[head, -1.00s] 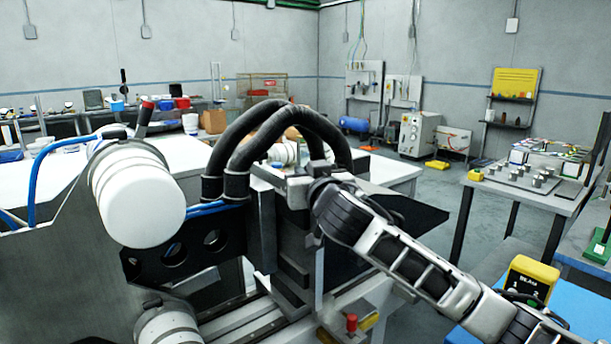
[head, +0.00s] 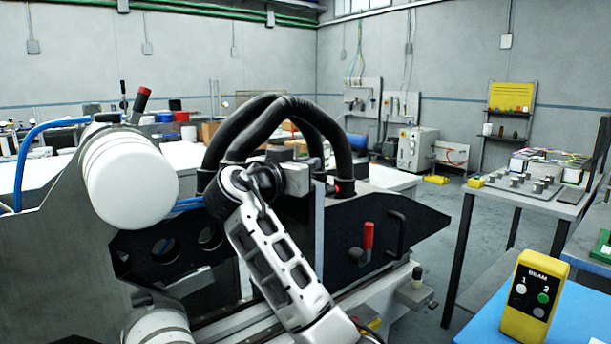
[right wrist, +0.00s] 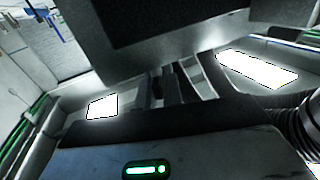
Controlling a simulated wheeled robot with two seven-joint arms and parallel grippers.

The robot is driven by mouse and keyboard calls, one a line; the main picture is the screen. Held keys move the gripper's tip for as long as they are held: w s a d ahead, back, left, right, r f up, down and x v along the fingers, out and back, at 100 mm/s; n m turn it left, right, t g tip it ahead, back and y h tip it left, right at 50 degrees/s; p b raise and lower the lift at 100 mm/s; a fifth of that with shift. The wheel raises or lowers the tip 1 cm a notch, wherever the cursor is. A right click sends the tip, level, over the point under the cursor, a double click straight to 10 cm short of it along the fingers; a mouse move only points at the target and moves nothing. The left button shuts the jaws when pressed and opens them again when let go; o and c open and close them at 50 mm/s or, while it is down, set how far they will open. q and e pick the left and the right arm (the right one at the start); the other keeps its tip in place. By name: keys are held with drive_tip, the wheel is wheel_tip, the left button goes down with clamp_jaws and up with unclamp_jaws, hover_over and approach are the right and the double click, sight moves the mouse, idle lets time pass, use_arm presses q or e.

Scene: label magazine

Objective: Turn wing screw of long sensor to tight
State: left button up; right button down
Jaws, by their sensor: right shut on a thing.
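My right arm comes in from the bottom in the head view, and its gripper (head: 290,172) is up at the grey blocks beside the black hoses. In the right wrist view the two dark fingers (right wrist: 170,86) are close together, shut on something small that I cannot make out. I take it to be the wing screw, but it is hidden between the fingers. A large dark block (right wrist: 180,25) hangs right above the fingertips. I cannot tell the long sensor apart from the grey blocks. A small red light shows just right of the gripper. My left gripper is not in view.
Two thick black hoses (head: 268,118) arch close behind the gripper. A white roll (head: 130,185) is at the left. A yellow BEAM box (head: 534,297) stands on the blue surface.

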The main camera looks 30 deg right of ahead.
use_arm(q)
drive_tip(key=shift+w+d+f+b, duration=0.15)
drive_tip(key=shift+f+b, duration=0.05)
drive_tip(key=shift+b, duration=0.4)
use_arm(e)
drive_tip(key=shift+m+g+h, duration=0.6)
drive_tip(key=shift+m+g, duration=0.6)
drive_tip(key=shift+g, duration=0.6)
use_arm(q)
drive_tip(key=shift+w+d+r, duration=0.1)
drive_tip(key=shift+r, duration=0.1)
use_arm(e)
drive_tip(key=shift+g, duration=0.3)
drive_tip(key=shift+d, duration=0.1)
drive_tip(key=c, duration=1.5)
unclamp_jaws()
drive_tip(key=shift+c, duration=0.2)
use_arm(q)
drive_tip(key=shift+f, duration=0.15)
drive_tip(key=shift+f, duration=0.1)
